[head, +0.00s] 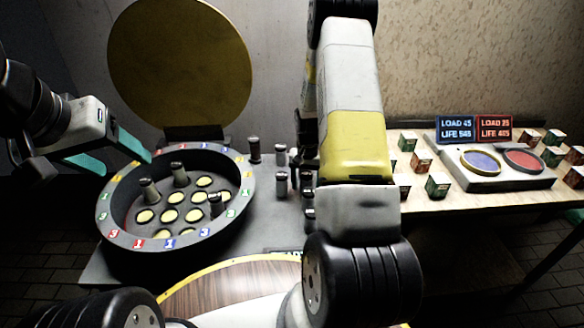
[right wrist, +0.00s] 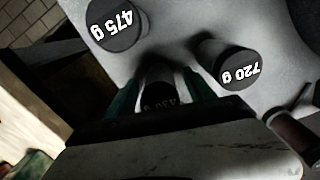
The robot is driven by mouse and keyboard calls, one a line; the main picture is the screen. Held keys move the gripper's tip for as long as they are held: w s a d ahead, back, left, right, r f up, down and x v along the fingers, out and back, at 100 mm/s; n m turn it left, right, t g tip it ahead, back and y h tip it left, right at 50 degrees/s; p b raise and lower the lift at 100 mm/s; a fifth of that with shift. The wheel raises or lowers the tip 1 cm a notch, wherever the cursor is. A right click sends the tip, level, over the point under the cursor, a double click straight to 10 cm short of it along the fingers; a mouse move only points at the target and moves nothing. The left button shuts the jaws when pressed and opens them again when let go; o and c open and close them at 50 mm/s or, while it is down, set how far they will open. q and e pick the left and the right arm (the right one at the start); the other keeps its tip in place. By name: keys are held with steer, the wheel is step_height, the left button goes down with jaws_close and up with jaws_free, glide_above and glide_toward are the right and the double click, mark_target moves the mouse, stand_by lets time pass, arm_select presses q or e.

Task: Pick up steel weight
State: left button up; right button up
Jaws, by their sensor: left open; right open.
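Several dark-capped steel weights stand on the grey table; in the head view one (head: 281,184) is beside my right arm. In the right wrist view, a weight marked 475 g (right wrist: 113,25) is at upper left and one marked 720 g (right wrist: 232,66) at right. A darker weight (right wrist: 158,92), its label hard to read, is between the teal fingers of my right gripper (right wrist: 160,88), which is open around it. My right arm hides this gripper in the head view. My left gripper (head: 128,164) is open and empty near the round tray's left rim.
The round tray (head: 104,222) has a numbered rim, yellow discs and three standing weights (head: 180,174). A large yellow disc (head: 180,62) stands behind it. At right, a wooden table (head: 424,212) holds small boxes (head: 437,185), a two-pan scale (head: 500,183) and load displays (head: 455,130).

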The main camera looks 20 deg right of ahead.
jaws_close()
steer(key=shift+r, duration=0.15)
